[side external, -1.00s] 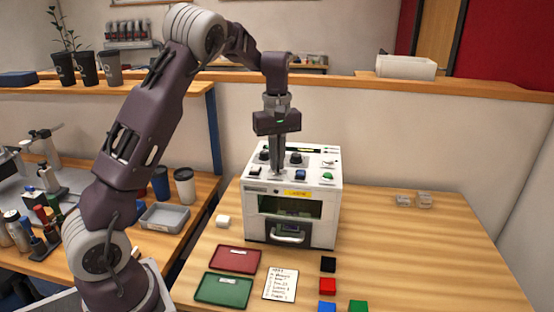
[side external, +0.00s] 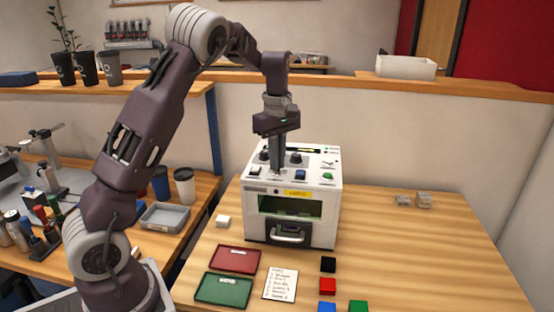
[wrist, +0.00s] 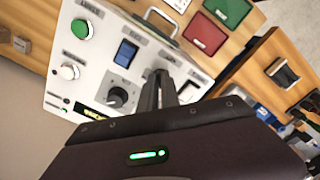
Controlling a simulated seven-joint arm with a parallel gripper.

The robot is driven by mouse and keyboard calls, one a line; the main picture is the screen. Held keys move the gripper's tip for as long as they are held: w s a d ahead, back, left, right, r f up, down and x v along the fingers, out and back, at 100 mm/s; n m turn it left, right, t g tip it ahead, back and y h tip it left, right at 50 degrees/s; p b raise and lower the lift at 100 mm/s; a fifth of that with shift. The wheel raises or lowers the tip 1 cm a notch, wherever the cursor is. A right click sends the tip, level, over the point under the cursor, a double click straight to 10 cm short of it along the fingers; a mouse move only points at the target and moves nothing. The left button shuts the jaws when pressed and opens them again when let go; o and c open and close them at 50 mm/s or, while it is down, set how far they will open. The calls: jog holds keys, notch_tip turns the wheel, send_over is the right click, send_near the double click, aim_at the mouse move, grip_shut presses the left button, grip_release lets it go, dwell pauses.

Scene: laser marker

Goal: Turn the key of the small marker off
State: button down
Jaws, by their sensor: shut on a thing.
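The small marker (side external: 314,237) is a white box with a window and a drawer handle in front, standing on the wooden table. My gripper (side external: 277,171) points straight down at the middle of this panel. Its fingers are close together, shut on the key, which they hide. I cannot read the key's position.
A red tray (side external: 235,259), a green tray (side external: 224,291) and a written note (side external: 280,283) lie in front of the marker, with several coloured blocks beside them. The table's right side is mostly clear.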

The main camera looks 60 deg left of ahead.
jog(key=shift+r, duration=0.1)
jog(key=c, duration=1.6)
grip_release()
notch_tip(320, 180, up, 7)
jog(key=shift+r, duration=0.1)
